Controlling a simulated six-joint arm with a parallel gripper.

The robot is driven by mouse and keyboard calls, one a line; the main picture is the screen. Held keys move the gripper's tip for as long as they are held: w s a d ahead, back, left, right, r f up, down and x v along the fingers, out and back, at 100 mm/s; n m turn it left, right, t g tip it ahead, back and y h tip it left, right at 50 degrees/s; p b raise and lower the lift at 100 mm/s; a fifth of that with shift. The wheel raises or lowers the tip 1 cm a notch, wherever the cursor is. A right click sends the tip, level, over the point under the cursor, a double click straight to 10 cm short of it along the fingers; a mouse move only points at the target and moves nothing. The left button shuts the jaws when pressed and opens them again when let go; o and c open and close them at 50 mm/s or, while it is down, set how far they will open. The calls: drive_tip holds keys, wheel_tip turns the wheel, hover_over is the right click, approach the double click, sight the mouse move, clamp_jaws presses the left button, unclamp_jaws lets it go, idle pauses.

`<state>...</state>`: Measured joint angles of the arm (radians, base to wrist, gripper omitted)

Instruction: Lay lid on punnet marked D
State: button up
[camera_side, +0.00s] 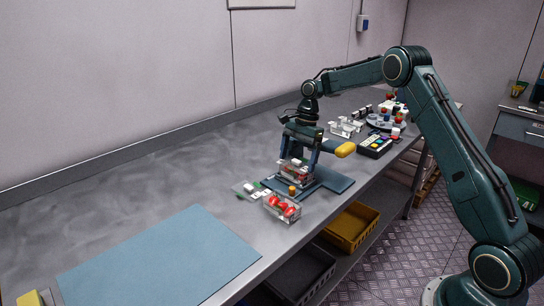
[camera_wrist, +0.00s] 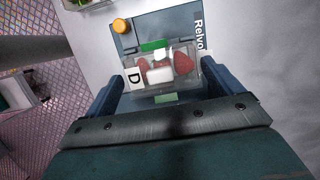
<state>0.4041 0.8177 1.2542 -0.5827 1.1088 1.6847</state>
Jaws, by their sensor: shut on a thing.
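The punnet marked D (camera_wrist: 134,78) holds red berries and stands on a blue platform in the wrist view. It also shows between my fingers in the side view (camera_side: 294,181). A clear lid with green strips and a white middle block (camera_wrist: 154,45) lies over the berries between my fingers. My gripper (camera_wrist: 161,76) is shut on the lid, one blue finger at each side, pointing down in the side view (camera_side: 297,168). I cannot tell whether the lid touches the punnet rim.
A second clear punnet with red berries (camera_side: 283,208) stands in front of the platform (camera_side: 334,181), near the bench edge. A flat clear piece with green (camera_side: 247,189) lies left of it. A blue mat (camera_side: 165,262) lies at left.

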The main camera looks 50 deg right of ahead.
drive_tip(key=shift+f, duration=0.2)
idle(0.4)
drive_tip(key=o, duration=0.7)
drive_tip(key=shift+c, duration=0.2)
drive_tip(key=shift+r, duration=0.2)
drive_tip(key=shift+r, duration=3.3)
drive_tip(key=shift+r, duration=0.1)
